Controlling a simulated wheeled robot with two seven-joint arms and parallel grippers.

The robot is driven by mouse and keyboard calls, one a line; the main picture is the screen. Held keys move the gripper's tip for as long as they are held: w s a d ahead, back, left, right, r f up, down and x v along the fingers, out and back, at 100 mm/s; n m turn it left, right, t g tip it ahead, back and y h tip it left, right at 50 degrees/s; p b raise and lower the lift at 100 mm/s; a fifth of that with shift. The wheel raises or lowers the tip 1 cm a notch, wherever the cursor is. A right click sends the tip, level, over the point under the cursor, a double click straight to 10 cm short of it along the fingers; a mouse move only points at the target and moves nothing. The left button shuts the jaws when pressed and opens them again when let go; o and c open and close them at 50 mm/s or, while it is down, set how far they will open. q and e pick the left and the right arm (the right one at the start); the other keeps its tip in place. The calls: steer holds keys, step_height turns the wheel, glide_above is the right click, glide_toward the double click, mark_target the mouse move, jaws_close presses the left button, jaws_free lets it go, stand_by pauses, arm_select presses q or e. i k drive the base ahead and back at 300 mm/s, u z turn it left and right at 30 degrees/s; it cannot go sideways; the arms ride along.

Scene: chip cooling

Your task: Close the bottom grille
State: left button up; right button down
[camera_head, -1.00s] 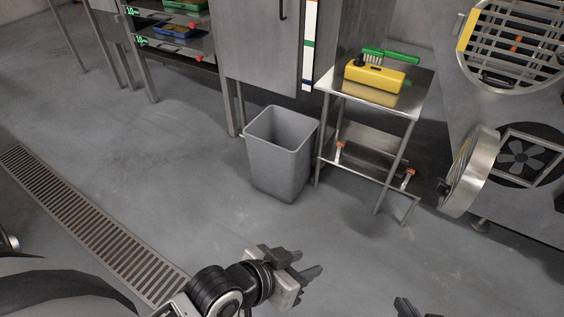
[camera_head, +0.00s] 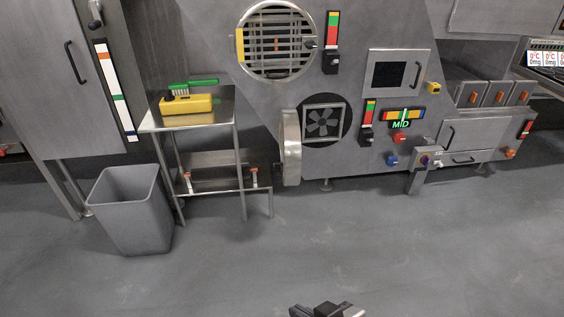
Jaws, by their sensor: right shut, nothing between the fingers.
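The bottom grille (camera_head: 291,148) is a round metal-rimmed door on the grey machine. It stands swung open at the left of its opening, seen almost edge-on. The square-framed fan (camera_head: 323,122) shows uncovered in the dark round opening (camera_head: 343,139) to its right. The top grille (camera_head: 276,41) lies flat over its opening, with a yellow hinge at its left. My right gripper (camera_head: 326,309) shows only in part at the bottom edge, shut and empty, well apart from the bottom grille. My left gripper is out of view.
A metal side table (camera_head: 226,122) with a yellow box (camera_head: 188,104) and a green brush (camera_head: 180,89) stands left of the grille. A grey bin (camera_head: 133,212) stands beside it. The floor (camera_head: 330,240) before the machine is clear.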

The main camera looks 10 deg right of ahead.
mark_target(289, 133)
steer(key=u, duration=0.65)
steer(key=i, duration=0.7)
steer(key=z, duration=2.95)
steer(key=k, duration=0.5)
steer(key=u, duration=0.55)
steer(key=i, duration=0.45)
steer(key=z, duration=0.05)
